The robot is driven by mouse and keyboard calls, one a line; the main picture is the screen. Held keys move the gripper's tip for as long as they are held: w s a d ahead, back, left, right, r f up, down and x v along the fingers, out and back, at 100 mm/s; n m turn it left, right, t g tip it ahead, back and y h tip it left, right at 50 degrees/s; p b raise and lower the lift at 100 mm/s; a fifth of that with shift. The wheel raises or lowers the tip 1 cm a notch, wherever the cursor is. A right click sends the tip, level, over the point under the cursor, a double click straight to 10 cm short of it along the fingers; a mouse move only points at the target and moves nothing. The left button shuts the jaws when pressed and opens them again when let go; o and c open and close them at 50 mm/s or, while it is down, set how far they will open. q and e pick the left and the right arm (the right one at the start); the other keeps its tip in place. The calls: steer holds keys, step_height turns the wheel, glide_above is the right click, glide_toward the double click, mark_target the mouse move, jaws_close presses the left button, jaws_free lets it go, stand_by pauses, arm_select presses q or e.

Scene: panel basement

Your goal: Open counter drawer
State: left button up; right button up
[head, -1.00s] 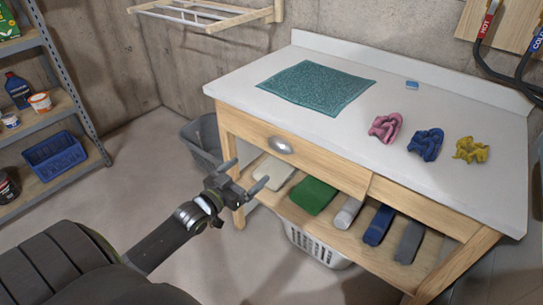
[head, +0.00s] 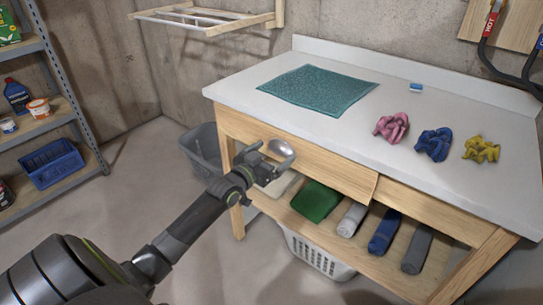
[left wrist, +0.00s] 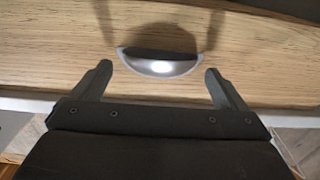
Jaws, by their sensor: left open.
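The counter drawer (head: 325,165) is a light wooden front under the white countertop, and it looks shut. Its silver cup handle (head: 281,148) also shows in the left wrist view (left wrist: 158,67). My left gripper (head: 268,160) is open at the drawer front, close to the handle. In the left wrist view its two fingers (left wrist: 158,85) stand one on each side of the handle, with gaps between. I cannot tell whether the fingertips touch the wood. My right gripper is not in view.
On the countertop (head: 240,85) lie a teal mat (head: 318,90), crumpled pink (head: 391,126), blue (head: 433,144) and yellow (head: 481,149) cloths, and a small blue-white block. Rolled cloths fill the shelf below the drawer. A white basket (head: 318,255) and a grey bin (head: 203,147) stand on the floor.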

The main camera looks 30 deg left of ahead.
arm_select(q)
steer(key=shift+c, duration=0.4)
steer(key=c, duration=1.1)
steer(key=shift+o, duration=0.2)
